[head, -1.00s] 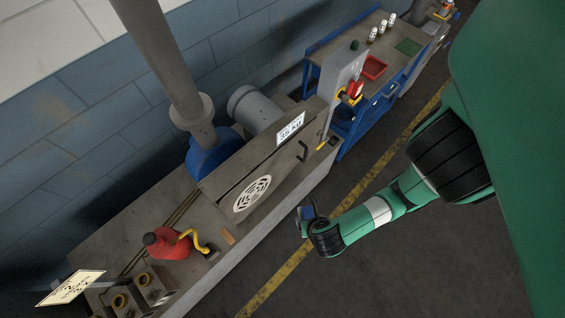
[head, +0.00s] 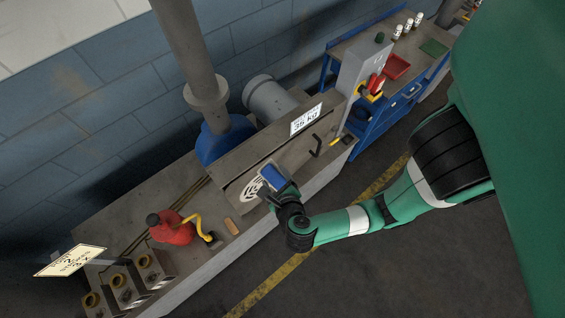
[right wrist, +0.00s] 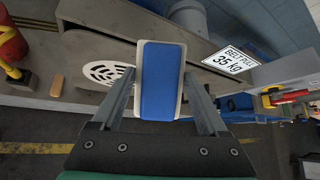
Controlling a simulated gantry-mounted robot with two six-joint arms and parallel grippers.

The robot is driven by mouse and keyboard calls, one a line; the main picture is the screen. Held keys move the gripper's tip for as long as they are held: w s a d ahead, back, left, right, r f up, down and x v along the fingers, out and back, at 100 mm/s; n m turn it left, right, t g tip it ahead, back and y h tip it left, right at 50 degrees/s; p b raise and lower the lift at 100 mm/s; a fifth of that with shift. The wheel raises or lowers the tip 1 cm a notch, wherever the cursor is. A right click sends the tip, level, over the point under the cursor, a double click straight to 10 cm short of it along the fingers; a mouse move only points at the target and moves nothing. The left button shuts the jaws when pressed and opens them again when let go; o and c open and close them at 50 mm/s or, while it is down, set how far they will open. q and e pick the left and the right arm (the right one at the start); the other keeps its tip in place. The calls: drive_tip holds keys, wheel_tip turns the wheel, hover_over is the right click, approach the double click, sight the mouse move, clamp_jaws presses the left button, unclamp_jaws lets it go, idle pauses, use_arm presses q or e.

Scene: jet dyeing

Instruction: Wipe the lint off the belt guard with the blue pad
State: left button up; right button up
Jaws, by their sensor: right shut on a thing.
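The belt guard (head: 287,151) is a long grey-brown casing on the machine bench, with a round slotted vent and a white sign. It also shows in the right wrist view (right wrist: 112,52). My right gripper (head: 278,184) is shut on the blue pad (head: 272,175) and holds it in front of the guard near the vent, covering part of the vent. In the right wrist view the pad (right wrist: 160,85) sits between both fingers, blue on a pale backing. I cannot tell whether the pad touches the guard. No lint can be made out. My left gripper is not in view.
A black handle (head: 316,145) sticks out from the guard's right part. A grey control box (head: 357,72) stands further right. The floor in front is clear.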

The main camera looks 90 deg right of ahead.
use_arm(q)
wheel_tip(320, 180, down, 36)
drive_tip(key=b, duration=3.3)
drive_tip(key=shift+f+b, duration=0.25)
drive_tip(key=shift+b, duration=0.15)
use_arm(e)
wheel_tip(320, 180, down, 33)
drive_tip(key=w+a+n+t, duration=0.1)
drive_tip(key=n+t, duration=0.9)
drive_tip(key=t, duration=0.4)
drive_tip(key=shift+w+n, duration=0.15)
drive_tip(key=shift+n, duration=0.15)
drive_tip(key=shift+w+f, duration=0.1)
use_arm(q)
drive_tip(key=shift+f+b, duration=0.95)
use_arm(e)
drive_tip(key=shift+w+d, duration=2)
drive_tip(key=shift+d, duration=0.1)
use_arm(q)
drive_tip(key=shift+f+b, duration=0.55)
use_arm(e)
drive_tip(key=shift+w+d, duration=0.65)
drive_tip(key=shift+d, duration=0.05)
